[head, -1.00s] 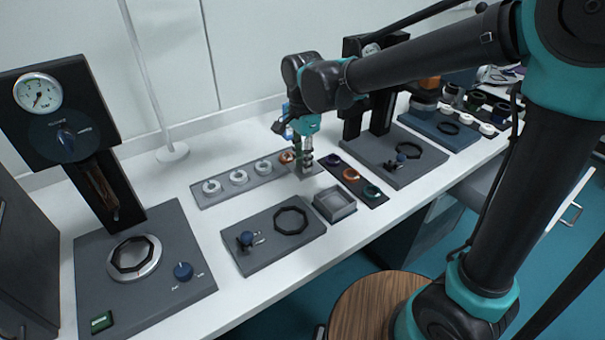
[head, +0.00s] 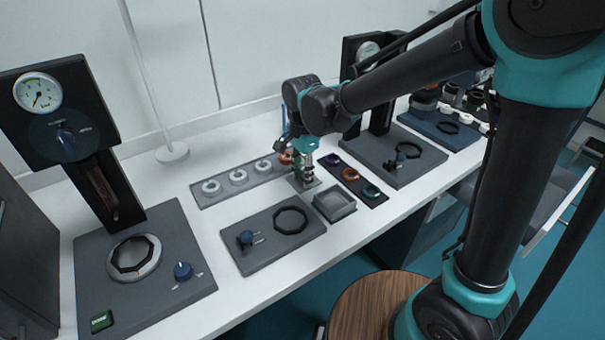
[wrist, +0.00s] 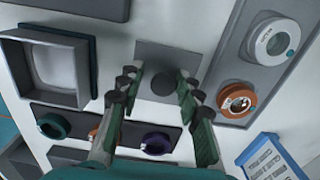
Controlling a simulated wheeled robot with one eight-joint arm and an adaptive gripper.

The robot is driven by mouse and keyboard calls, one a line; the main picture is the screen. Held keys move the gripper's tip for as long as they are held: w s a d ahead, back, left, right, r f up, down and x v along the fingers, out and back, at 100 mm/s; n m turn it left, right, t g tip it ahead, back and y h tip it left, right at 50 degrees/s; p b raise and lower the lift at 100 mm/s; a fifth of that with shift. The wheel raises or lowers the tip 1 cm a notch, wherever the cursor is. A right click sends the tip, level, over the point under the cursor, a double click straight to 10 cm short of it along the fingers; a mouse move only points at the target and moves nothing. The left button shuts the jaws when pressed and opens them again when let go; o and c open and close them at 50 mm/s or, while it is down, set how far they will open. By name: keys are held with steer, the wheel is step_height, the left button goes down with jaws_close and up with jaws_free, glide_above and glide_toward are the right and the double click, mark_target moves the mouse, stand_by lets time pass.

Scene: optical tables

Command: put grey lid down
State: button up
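The grey lid (wrist: 145,56) is a flat square plate with a round dark knob (wrist: 163,86) on top. In the head view the lid (head: 314,184) lies flat on the white table, between the long grey ring tray and the open grey box. My gripper (wrist: 157,80) is over the lid with its fingers apart, one on each side of the knob; gaps show between fingers and knob. In the head view my gripper (head: 303,178) points down at the lid and hides part of it. The open grey box (head: 334,204) stands just in front, apart from the lid.
The grey ring tray (head: 206,201) is behind and left. A dark tray (head: 362,183) with coloured rings is to the right. A grey plate (head: 264,258) with an octagonal ring and blue knob is in front. A blue-framed item (wrist: 270,158) shows near my gripper.

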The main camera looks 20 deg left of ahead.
mark_target(302, 176)
steer(key=shift+o, duration=0.4)
step_height(302, 176, up, 12)
steer(key=shift+r, duration=0.15)
stand_by(0.3)
